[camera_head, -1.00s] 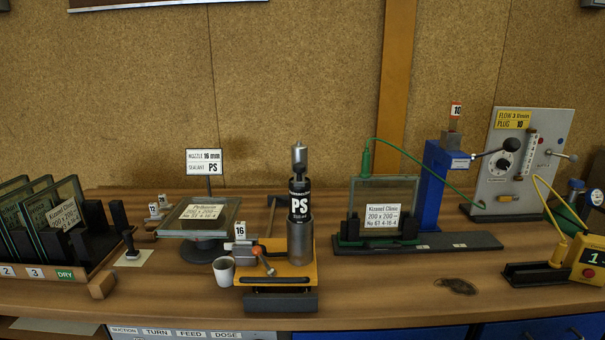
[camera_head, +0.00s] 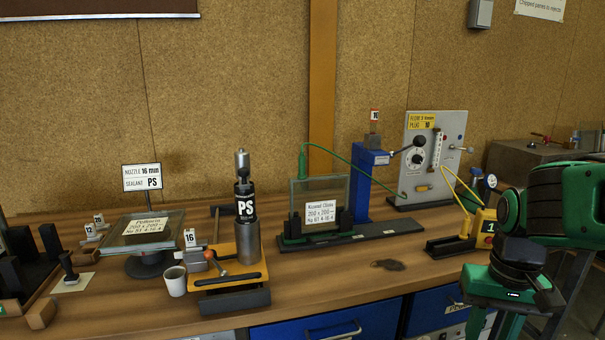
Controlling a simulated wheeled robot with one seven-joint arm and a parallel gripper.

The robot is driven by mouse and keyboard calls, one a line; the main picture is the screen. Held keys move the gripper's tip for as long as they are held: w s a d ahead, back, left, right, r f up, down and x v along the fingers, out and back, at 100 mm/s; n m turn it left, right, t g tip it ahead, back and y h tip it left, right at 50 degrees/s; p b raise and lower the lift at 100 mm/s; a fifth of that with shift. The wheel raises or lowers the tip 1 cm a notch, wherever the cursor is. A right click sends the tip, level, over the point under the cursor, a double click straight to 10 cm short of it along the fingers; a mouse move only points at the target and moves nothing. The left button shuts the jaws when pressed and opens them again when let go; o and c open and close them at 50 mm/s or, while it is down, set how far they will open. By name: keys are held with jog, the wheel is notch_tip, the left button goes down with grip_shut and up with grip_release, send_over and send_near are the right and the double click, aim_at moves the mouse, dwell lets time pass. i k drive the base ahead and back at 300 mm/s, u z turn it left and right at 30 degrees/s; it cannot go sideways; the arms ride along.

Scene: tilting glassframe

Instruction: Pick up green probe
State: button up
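The green probe (camera_head: 302,161) stands upright at the top left corner of a glass pane (camera_head: 336,190). A thin green cable runs from its top in an arc to the right, behind the blue column, toward the grey flow panel. The pane stands in a dark holder (camera_head: 345,237) and bears a white label reading 200 x 200. Parts of my green and black arm show at the right edge, well to the right of the probe and apart from it. I cannot make out my gripper's fingers in this view.
A blue column (camera_head: 369,185) and the grey flow panel (camera_head: 431,160) stand right of the pane. A yellow meter (camera_head: 485,228) is near my arm. The orange fixture with the PS cartridge (camera_head: 245,206) and a white cup (camera_head: 174,281) stand left. Bench space before the holder is mostly clear.

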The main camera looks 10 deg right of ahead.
aim_at(301, 175)
jog(key=u, duration=0.1)
jog(key=i, duration=1)
jog(key=z, duration=0.1)
